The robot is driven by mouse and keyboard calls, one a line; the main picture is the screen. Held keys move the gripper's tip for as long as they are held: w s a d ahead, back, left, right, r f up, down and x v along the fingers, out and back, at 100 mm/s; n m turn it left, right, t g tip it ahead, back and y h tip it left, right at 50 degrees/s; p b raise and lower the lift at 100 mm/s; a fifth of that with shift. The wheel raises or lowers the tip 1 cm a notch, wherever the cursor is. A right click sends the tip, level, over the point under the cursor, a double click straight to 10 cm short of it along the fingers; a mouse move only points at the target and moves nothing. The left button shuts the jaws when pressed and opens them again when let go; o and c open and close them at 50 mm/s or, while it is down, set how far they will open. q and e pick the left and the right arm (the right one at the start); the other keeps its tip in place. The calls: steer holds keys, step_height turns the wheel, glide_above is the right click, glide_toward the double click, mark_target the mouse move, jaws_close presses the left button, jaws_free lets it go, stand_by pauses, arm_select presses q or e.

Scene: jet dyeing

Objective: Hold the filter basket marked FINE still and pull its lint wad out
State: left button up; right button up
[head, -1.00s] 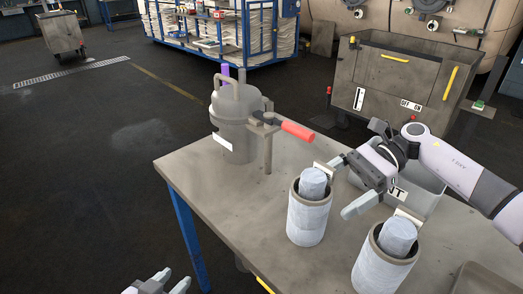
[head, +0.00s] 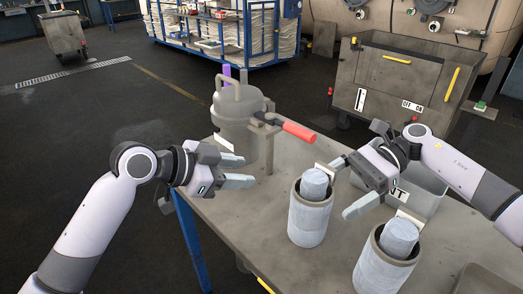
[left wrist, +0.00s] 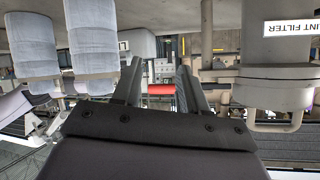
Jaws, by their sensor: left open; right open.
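Two grey cylindrical filter baskets stand upright on the table, a left one (head: 308,220) and a nearer right one (head: 380,270). Each has a pale lint wad (head: 314,184) (head: 398,238) standing up out of its rim. Their small tags show no legible writing, so I cannot tell which is FINE. My right gripper (head: 345,190) is open and empty, just right of the left basket's top. My left gripper (head: 244,172) is open and empty at the table's left edge, left of the baskets. Both baskets also show upside down in the left wrist view (left wrist: 92,45).
A metal filter pot (head: 240,115) with a red-handled clamp (head: 298,131) stands at the table's back left; its label reads upside down in the left wrist view (left wrist: 292,28). A grey bin (head: 425,188) sits behind my right gripper. The table's front middle (head: 262,225) is clear.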

mark_target(294, 219)
arm_select(q)
steer(key=s+d+r+m+g, duration=0.3)
steer(key=s+d+r+g, duration=0.1)
steer(key=r+g, duration=0.2)
steer(key=shift+s+d+r+m+g+y, duration=0.3)
steer(key=shift+r+m+y, duration=0.1)
steer(key=shift+r, duration=0.45)
arm_select(e)
steer(key=shift+x, duration=3.6)
steer(key=shift+c, duration=0.3)
steer(key=c, duration=1)
steer(key=shift+d, duration=0.1)
steer(key=shift+c, duration=0.2)
